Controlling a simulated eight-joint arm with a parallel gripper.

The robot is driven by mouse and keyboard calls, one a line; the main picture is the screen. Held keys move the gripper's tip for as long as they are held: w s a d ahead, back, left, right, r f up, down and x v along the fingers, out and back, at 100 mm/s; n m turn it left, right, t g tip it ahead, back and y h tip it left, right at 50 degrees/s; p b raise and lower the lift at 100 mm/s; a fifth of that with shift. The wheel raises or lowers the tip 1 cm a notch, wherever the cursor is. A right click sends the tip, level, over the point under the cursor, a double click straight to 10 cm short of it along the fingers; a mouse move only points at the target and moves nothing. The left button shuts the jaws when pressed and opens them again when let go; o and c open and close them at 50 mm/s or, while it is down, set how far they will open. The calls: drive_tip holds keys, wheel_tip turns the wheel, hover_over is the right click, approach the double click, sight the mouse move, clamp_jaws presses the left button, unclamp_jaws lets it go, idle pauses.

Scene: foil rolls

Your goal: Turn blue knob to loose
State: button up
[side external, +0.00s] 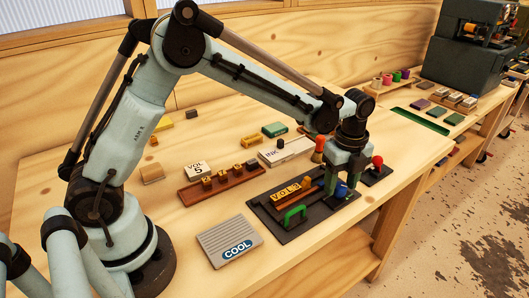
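The blue knob (341,190) is small and sits near the right end of a dark base plate (292,232). My gripper (343,184) points down right at the knob, with its fingers around or just beside it. The fingers partly cover the knob, and I cannot tell whether they touch it. I also cannot tell whether the gripper is open or shut. Any marking for loose is not readable here.
A red ball-topped lever (377,163) stands close on the right. A grey "COOL" plate (229,240), a brown type tray (222,184) and an "INK" box (286,151) lie left and behind.

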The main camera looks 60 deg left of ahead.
drive_tip(key=c, duration=0.8)
drive_tip(key=shift+c, duration=0.2)
